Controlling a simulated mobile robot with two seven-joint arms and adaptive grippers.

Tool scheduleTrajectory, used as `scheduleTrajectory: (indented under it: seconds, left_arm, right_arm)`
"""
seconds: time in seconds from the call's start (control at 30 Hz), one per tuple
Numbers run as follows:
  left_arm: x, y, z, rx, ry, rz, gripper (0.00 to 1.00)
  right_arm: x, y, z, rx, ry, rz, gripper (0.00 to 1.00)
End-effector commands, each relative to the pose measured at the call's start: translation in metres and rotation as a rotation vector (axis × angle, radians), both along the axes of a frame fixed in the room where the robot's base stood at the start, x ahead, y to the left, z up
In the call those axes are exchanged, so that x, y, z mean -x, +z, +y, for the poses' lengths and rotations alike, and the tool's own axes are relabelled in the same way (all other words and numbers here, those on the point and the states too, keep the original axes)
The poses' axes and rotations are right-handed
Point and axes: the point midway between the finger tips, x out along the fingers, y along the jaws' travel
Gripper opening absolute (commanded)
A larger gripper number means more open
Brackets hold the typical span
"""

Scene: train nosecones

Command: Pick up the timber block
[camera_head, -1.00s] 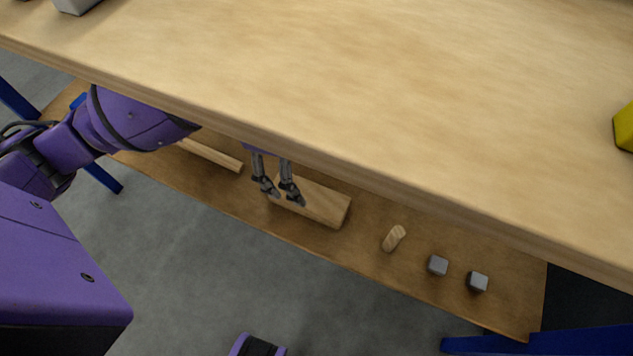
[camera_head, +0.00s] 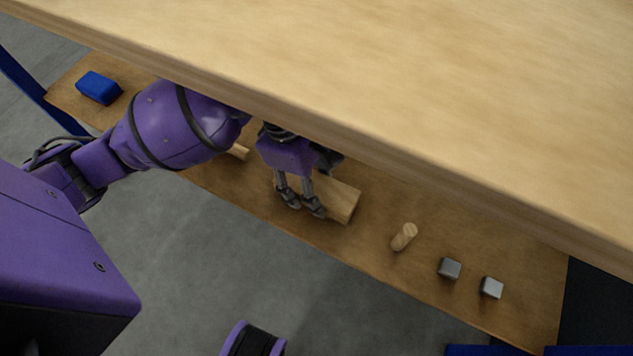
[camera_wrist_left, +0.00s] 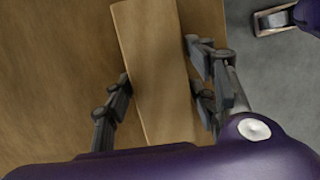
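The timber block (camera_head: 338,197), a pale wooden beam, lies on the brown lower shelf under the tabletop. My left gripper (camera_head: 301,201) is at the block, its two fingers pointing down and spread apart, hiding part of it. In the left wrist view the block (camera_wrist_left: 158,65) runs lengthwise between the fingers of my left gripper (camera_wrist_left: 160,70), one finger along each side. The fingers look very close to its sides; I cannot tell whether they touch. My right gripper is not in view.
The tabletop edge (camera_head: 330,165) overhangs the shelf (camera_head: 520,262) close to my left arm. A blue block (camera_head: 98,88) lies at the shelf's left end.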

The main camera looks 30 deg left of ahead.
Motion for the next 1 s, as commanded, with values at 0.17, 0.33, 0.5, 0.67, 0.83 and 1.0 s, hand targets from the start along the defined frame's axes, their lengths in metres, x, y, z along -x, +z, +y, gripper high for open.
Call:
scheduleTrajectory:
  seconds: [0.17, 0.33, 0.5, 0.67, 0.83, 1.0]
  left_arm:
    - [0.0, 0.0, 0.0, 0.0, 0.0, 0.0, 0.24]
    - [0.0, 0.0, 0.0, 0.0, 0.0, -0.001, 0.14]
    - [0.0, 0.001, 0.0, 0.0, 0.0, -0.001, 0.13]
    - [-0.001, 0.01, 0.0, 0.0, -0.001, -0.004, 0.13]
    - [-0.001, 0.03, 0.0, -0.001, -0.002, -0.006, 0.13]
    - [0.02, 0.037, 0.001, -0.002, -0.002, 0.0, 0.13]
  right_arm:
    - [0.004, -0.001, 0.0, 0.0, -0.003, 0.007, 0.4]
    - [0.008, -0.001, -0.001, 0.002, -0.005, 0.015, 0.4]
    - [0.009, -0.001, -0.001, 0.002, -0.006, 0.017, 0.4]
    - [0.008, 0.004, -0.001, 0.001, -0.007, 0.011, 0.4]
    - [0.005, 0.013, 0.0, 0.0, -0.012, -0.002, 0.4]
    - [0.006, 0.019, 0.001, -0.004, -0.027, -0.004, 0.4]
